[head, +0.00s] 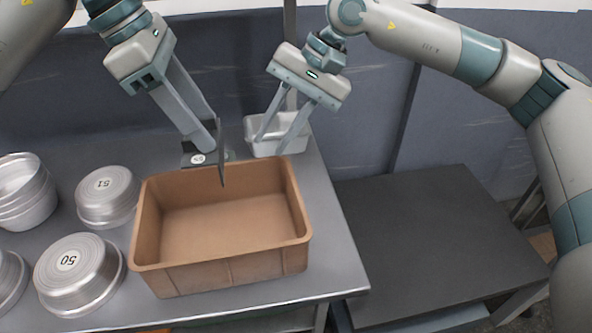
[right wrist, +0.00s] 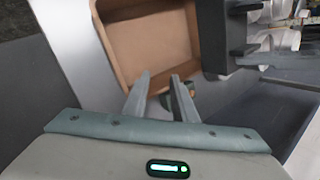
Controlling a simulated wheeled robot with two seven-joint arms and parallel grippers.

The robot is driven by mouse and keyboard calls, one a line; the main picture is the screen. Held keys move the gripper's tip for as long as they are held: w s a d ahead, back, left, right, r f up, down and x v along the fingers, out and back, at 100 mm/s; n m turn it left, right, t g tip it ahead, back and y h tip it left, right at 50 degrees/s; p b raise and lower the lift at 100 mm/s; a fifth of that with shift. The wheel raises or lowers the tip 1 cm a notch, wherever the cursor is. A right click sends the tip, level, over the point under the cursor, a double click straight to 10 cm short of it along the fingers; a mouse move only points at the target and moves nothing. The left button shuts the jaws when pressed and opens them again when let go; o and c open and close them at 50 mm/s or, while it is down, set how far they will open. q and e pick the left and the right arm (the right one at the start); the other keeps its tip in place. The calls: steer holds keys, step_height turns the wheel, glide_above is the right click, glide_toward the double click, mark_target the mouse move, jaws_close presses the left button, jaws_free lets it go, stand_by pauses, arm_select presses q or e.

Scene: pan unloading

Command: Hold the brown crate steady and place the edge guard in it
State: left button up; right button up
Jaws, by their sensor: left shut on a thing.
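The brown crate (head: 222,271) stands upright and empty at the front of the grey table; its inside also shows in the right wrist view (right wrist: 150,35). My left gripper (head: 213,148) is shut on the thin dark edge guard (head: 221,168), seen nearly edge-on at the crate's rear rim. The guard's lower end overlaps the crate opening; I cannot tell whether it touches the rim. My right gripper (head: 270,146) is open and empty near the crate's rear right corner, its fingers (right wrist: 160,83) apart and pointing towards the crate.
Several round metal pans, one marked 50 (head: 75,275) and one marked 51 (head: 107,195), stand left of the crate. A small metal tin (head: 262,130) is behind my right gripper. A dark labelled piece (head: 189,158) lies behind the crate. A lower dark surface (head: 430,235) at right is clear.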

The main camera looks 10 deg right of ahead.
steer(key=s+d+n+h, duration=0.1)
steer(key=d+n+h, duration=0.1)
steer(key=d+h, duration=0.1)
steer(key=n+h, duration=0.3)
glide_above(296, 227)
steer(key=f, duration=0.4)
steer(key=w+f, duration=0.1)
steer(key=f, duration=0.1)
steer(key=shift+d, duration=0.1)
steer(key=shift+s, duration=0.1)
steer(key=shift+f, duration=5.95)
steer(key=shift+c, duration=0.6)
jaws_close()
